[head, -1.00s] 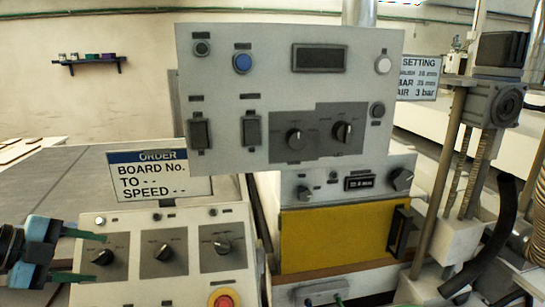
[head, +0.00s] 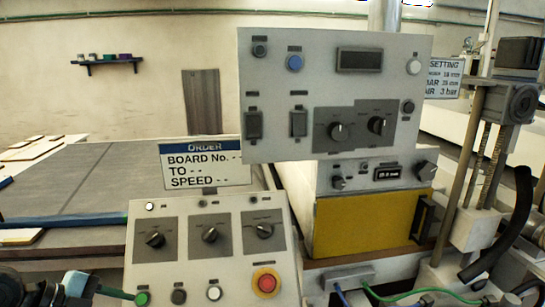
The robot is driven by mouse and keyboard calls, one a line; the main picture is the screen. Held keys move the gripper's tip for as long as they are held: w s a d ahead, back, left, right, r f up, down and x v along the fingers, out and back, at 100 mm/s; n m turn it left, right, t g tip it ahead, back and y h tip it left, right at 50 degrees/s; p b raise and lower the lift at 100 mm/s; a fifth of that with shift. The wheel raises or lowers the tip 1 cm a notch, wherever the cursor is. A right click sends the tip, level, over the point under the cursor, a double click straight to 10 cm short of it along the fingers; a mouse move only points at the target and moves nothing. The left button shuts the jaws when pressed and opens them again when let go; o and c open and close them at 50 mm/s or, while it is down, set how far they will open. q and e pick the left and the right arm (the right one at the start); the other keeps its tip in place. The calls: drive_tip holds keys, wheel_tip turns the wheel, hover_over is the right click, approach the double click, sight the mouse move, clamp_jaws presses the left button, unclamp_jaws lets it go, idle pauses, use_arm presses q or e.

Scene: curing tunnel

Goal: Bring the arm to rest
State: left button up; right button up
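My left gripper (head: 112,292), with a light-blue body and dark green finger, is at the bottom left of the head view. One finger shows, its tip beside or in front of the lower panel's left edge, close to the green button (head: 142,298). The rest of the gripper is cut off by the frame edge, so its opening does not show. I cannot tell whether the finger touches anything. My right gripper is not in view.
A sloped control panel (head: 190,262) has knobs and a red stop button (head: 266,282). An upright panel (head: 290,90) stands behind it, above a yellow box (head: 370,224). An order sign (head: 205,163) stands behind the lower panel. A flat grey bed (head: 80,180) lies left.

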use_arm(q)
drive_tip(key=s+d+f+n+g+y, duration=0.1)
drive_tip(key=s+d+f+n, duration=0.3)
drive_tip(key=s+f, duration=0.4)
drive_tip(key=s+d+f+n+g+y, duration=0.1)
drive_tip(key=s+d+f+n, duration=0.2)
drive_tip(key=s+d+f, duration=0.5)
drive_tip(key=s+a+f+n+g+y, duration=0.2)
drive_tip(key=s+f+n+y, duration=0.35)
drive_tip(key=s+n, duration=0.55)
drive_tip(key=w+d+f+t+h, duration=0.2)
drive_tip(key=w+f+t, duration=0.4)
drive_tip(key=f, duration=0.4)
drive_tip(key=shift+d+f+t, duration=0.2)
drive_tip(key=shift+f+t, duration=0.05)
drive_tip(key=shift+t, duration=0.45)
drive_tip(key=shift+w+r, duration=0.1)
